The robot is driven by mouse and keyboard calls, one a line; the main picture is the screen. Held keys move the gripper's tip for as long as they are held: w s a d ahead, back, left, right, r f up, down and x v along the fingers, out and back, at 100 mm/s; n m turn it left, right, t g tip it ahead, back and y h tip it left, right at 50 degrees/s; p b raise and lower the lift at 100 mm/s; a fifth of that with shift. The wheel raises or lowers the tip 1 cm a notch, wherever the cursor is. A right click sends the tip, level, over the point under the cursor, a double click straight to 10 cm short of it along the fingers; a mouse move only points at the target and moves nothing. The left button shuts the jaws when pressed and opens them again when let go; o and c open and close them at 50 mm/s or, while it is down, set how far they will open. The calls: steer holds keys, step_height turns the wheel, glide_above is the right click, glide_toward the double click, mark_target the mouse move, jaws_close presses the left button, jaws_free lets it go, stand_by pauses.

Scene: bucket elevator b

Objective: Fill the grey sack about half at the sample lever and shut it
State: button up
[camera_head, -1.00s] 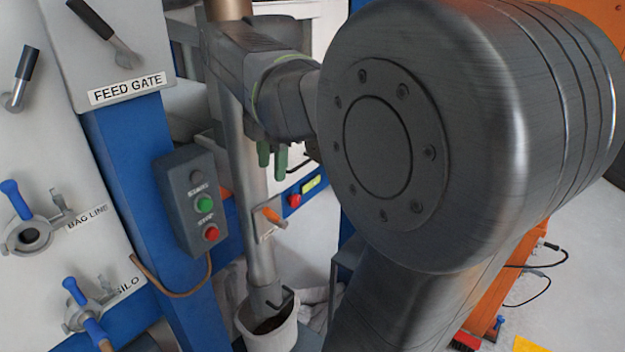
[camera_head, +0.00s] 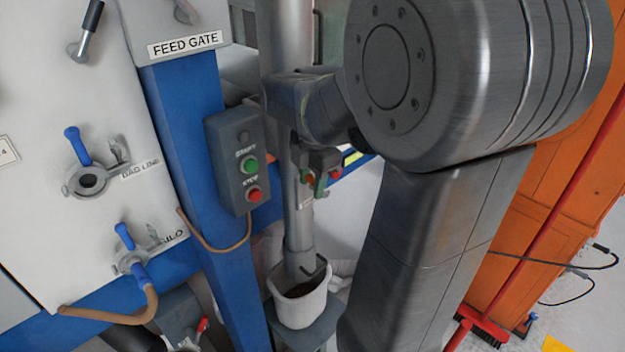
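My gripper (camera_head: 314,180), with green fingertips, is at the orange sample lever (camera_head: 309,178) on the grey down pipe (camera_head: 298,215). The fingers overlap the lever in the picture; I cannot tell whether they grip it. Below the pipe's lower end stands an off-white, open-topped container (camera_head: 301,309) with dark material inside. The pipe end and a dark hook are at its mouth. Pale grey crumpled cloth (camera_head: 343,268) shows behind it, partly hidden by my arm. I cannot tell for sure which of these is the grey sack.
A control box (camera_head: 238,163) with a green START and a red STOP button is on the blue post (camera_head: 195,170), left of the pipe. The FEED GATE, BAG LINE and SILO fittings are further left. A red broom (camera_head: 480,324) leans by an orange cabinet (camera_head: 560,190) at right.

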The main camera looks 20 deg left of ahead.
mark_target(326, 190)
jaws_close()
steer(key=shift+w+r+p, duration=0.1)
steer(key=shift+p, duration=0.2)
steer(key=shift+w+d+r+g+y+p, duration=0.15)
steer(key=shift+w+r+g+y+p, duration=0.15)
steer(key=shift+g+p, duration=0.3)
steer(key=shift+w+d+r+g+p, duration=0.15)
steer(key=shift+w+g+p, duration=0.25)
steer(key=shift+p, duration=0.45)
steer(key=shift+w+d+r+g+y+p, duration=0.1)
steer(key=shift+w+d+g+y+p, duration=0.15)
steer(key=shift+w+g+y+p, duration=0.55)
steer(key=shift+w+d+g+y+p, duration=0.15)
steer(key=shift+w+d+g+y, duration=0.2)
steer(key=shift+g, duration=0.95)
steer(key=shift+a, duration=0.1)
